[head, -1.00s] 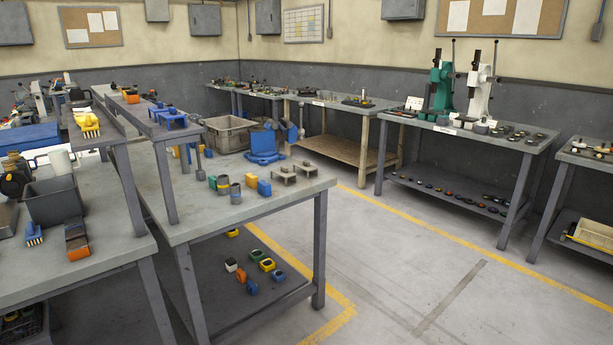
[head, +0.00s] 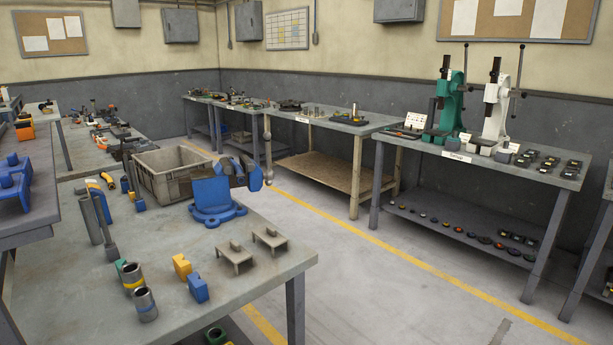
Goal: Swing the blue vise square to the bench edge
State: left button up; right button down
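The blue vise (head: 212,198) stands on the near grey workbench (head: 230,290), close to its right edge, in the head view. Its round blue base has bolt lugs and sits flat on the top. The jaw end (head: 248,174) points right and out over the bench edge, with a grey handle bar (head: 268,152) hanging upright at its end. Part of the vise is hidden behind its body, and I cannot tell its exact angle to the edge. Neither of my grippers is in view.
A grey-brown crate (head: 165,178) stands just behind the vise.

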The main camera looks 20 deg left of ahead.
aim_at(211, 186)
jog(key=i+l, duration=0.1)
jog(key=i, duration=0.95)
jog(key=u, duration=0.05)
